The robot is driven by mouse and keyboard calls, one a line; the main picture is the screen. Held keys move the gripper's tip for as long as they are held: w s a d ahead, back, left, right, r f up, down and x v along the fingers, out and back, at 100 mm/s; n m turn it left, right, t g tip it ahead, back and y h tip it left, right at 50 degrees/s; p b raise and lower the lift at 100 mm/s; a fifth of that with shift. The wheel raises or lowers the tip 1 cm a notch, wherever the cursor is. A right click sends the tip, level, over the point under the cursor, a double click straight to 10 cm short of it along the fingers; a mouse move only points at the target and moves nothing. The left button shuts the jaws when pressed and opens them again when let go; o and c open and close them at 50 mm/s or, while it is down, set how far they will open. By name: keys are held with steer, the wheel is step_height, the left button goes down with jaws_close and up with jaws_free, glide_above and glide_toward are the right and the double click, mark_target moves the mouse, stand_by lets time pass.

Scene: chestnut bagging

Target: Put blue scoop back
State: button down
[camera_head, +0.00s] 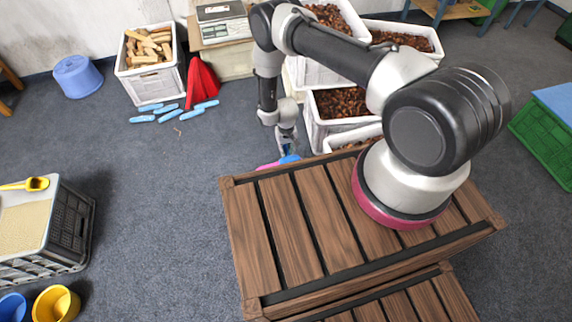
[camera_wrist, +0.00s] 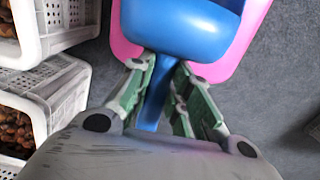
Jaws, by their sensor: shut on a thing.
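The blue scoop (camera_wrist: 185,30) fills the upper middle of the wrist view, with its handle running down between the fingers of my gripper (camera_wrist: 160,85). My gripper is shut on that handle. A pink flat thing (camera_wrist: 235,60) lies behind and below the scoop in the same view. In the head view my gripper (camera_head: 287,147) hangs beyond the far edge of the wooden crate. There the scoop (camera_head: 289,159) shows only as a small blue patch beside a bit of pink (camera_head: 268,166), the rest hidden by the crate. I cannot tell whether scoop and pink thing touch.
White crates of chestnuts (camera_head: 345,124) stand close right of my gripper in the head view; they are at left in the wrist view (camera_wrist: 75,85). The slatted wooden crate top (camera_head: 300,225) is in front. Blue pieces (camera_head: 170,117) and a red cone-like thing (camera_head: 201,80) lie left.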

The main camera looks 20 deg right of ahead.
mark_target(287, 158)
steer(key=shift+f, duration=2.75)
steer(key=shift+f, duration=0.1)
steer(key=c, duration=1.3)
jaws_free()
steer(key=r, duration=1.2)
steer(key=shift+w+r, duration=0.15)
steer(key=shift+w, duration=0.1)
